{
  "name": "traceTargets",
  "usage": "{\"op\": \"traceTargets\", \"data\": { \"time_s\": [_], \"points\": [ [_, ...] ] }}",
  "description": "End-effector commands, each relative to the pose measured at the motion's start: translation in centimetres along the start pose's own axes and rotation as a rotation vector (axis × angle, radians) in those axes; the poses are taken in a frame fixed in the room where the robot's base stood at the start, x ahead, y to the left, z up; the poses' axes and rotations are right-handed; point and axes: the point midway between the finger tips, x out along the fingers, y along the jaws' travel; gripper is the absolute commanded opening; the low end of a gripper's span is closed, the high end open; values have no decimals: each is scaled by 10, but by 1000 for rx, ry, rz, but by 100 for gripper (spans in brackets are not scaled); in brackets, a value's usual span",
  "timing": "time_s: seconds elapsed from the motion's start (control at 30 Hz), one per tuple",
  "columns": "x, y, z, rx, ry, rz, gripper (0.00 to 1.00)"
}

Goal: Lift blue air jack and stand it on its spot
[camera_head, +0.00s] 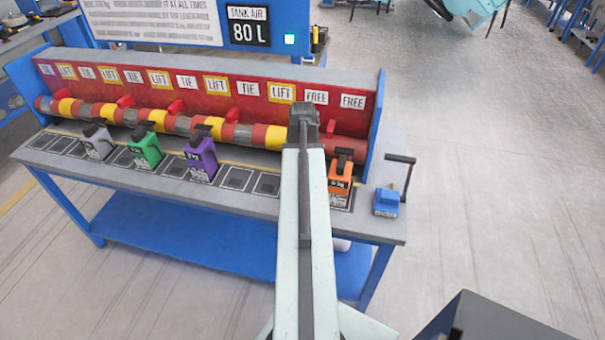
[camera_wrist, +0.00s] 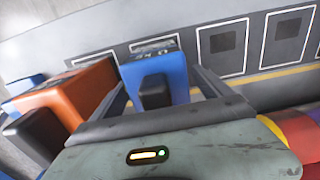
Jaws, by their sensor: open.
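The blue air jack (camera_wrist: 171,68), with a black top, shows in the wrist view between the two fingers of my gripper (camera_wrist: 163,80). The fingers are open, one on each side of it; I cannot tell whether either touches it. A white-outlined spot shows just beyond the jack, partly covered by it. In the head view my arm hides the blue jack and my fingers. Bare dark squares (camera_head: 237,178) with pale outlines lie along the bench's front; two show in the wrist view (camera_wrist: 223,42). I cannot tell which is the blue jack's spot.
The orange jack (camera_head: 340,180) stands close beside the blue one. Purple (camera_head: 201,159), green (camera_head: 145,150) and grey (camera_head: 98,143) jacks stand further left. A blue pedal-like device (camera_head: 386,202) with a raised handle sits at the bench's right end. A striped bar (camera_head: 180,124) runs behind.

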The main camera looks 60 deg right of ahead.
Motion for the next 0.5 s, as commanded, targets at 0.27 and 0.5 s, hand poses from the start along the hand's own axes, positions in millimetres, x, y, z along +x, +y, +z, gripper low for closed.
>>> {"op": "traceTargets", "data": {
  "time_s": [0.27,0.5],
  "points": [
    [-53,0,0,0,0,0,89],
    [-76,0,0,0,0,0,89]
  ]
}}
